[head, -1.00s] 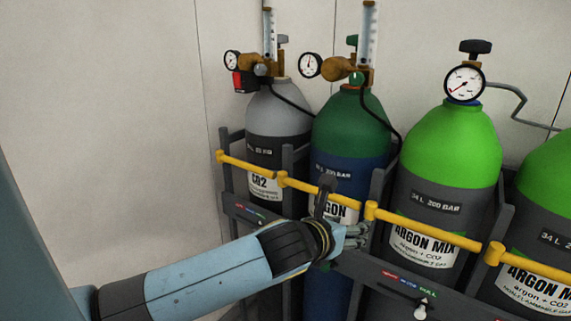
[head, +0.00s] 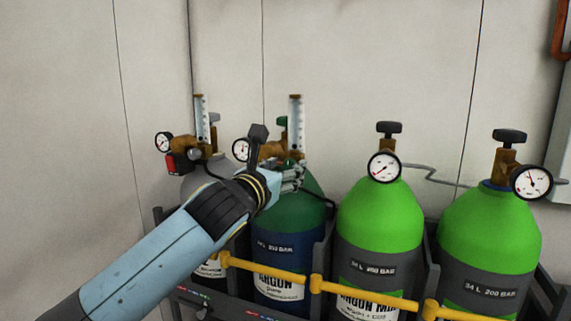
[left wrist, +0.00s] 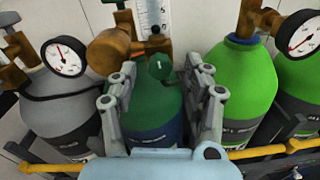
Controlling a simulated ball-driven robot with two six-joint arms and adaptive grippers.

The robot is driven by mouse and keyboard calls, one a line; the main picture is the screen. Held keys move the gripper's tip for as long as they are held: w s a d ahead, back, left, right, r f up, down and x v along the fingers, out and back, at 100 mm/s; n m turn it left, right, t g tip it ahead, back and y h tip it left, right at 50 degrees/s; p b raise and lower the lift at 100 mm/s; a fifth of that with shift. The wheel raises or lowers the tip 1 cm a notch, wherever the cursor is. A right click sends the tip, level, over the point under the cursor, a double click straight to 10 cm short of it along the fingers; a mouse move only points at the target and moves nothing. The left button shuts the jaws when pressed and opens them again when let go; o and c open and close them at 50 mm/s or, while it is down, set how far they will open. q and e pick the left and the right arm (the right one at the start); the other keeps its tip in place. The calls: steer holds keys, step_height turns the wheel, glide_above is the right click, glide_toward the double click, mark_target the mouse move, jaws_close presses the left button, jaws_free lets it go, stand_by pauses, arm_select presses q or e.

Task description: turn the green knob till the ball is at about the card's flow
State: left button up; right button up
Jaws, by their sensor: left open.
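The green knob (left wrist: 160,66) sits at the brass regulator (left wrist: 117,50), above the green-shouldered argon cylinder (left wrist: 152,108). In the left wrist view the knob lies ahead of and between my open left fingers (left wrist: 170,82); no contact is clear. In the head view my left gripper (head: 292,177) is in front of the top of the argon cylinder (head: 274,262) and hides the knob's area. The clear flow tube (head: 297,125) stands above the regulator; its scale shows partly in the left wrist view (left wrist: 152,18). I cannot make out the ball or card. My right gripper is out of view.
A grey CO2 cylinder (head: 203,180) with its own gauge and tube stands on the left. Two bright green argon mix cylinders (head: 380,225) (head: 490,235) stand on the right. Yellow bars (head: 365,293) cross the rack front. A dark hose runs beside the argon cylinder.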

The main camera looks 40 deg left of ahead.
arm_select(q)
steer(key=shift+w+a, duration=0.1)
steer(key=shift+w, duration=0.35)
steer(key=shift+w+a, duration=0.1)
steer(key=shift+w, duration=0.1)
jaws_close()
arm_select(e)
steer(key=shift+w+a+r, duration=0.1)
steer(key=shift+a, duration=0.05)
arm_select(q)
steer(key=shift+n, duration=0.3)
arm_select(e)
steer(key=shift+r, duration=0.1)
